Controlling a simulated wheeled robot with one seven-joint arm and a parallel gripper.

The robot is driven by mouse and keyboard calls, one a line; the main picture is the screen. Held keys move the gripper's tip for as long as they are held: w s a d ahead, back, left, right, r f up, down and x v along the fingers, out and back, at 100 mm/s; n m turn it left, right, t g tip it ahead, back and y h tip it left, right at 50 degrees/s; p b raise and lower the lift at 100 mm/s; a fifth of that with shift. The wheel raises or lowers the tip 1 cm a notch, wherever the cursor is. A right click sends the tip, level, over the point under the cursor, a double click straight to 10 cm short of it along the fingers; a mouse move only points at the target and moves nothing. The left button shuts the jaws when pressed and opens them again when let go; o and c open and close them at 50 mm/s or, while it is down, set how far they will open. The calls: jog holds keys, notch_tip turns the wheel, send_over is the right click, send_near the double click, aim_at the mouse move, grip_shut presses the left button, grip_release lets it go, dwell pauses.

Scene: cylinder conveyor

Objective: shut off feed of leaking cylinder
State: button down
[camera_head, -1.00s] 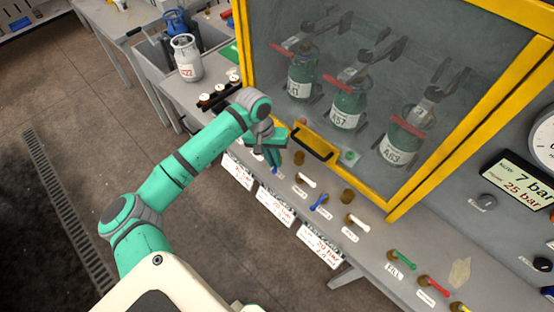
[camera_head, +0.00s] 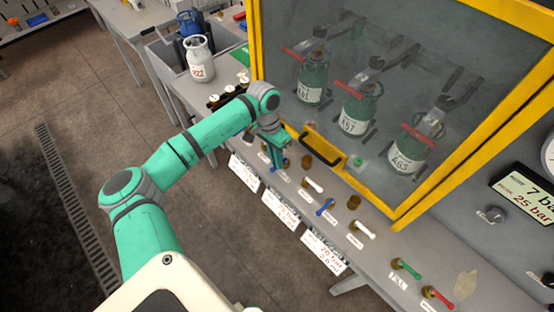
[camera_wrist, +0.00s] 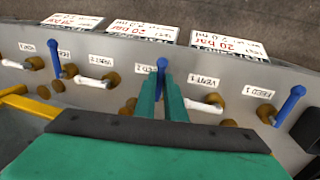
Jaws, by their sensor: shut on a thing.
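My gripper (camera_wrist: 163,98) is shut on the blue handle (camera_wrist: 162,64) beside the FEED 2 label; the handle's tip shows beyond the fingers. In the head view my gripper (camera_head: 276,161) is low over the left part of the valve row. Another blue handle (camera_wrist: 54,57) is by the FEED 3 label, and a blue handle (camera_wrist: 289,103) by the FEED 1 label. Three green cylinders stand behind the yellow-framed glass: left (camera_head: 309,94), middle, labelled A57 (camera_head: 354,126), and right (camera_head: 407,158). I cannot see which one leaks.
White vent handles (camera_wrist: 94,84) and (camera_wrist: 203,105) lie on both sides of the gripped handle. A yellow door with a black handle (camera_head: 320,148) is close behind the valves. A display (camera_head: 530,192) reads 7 bar, peak 25 bar.

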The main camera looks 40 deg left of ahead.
jog(key=shift+r, duration=0.1)
jog(key=c, duration=1.8)
grip_release()
jog(key=r, duration=0.3)
jog(key=a+r, duration=0.1)
jog(key=r, duration=0.3)
jog(key=a+r, duration=0.1)
jog(key=r, duration=0.2)
jog(key=shift+w+r, duration=0.1)
jog(key=shift+r, duration=0.15)
jog(key=shift+a, duration=0.1)
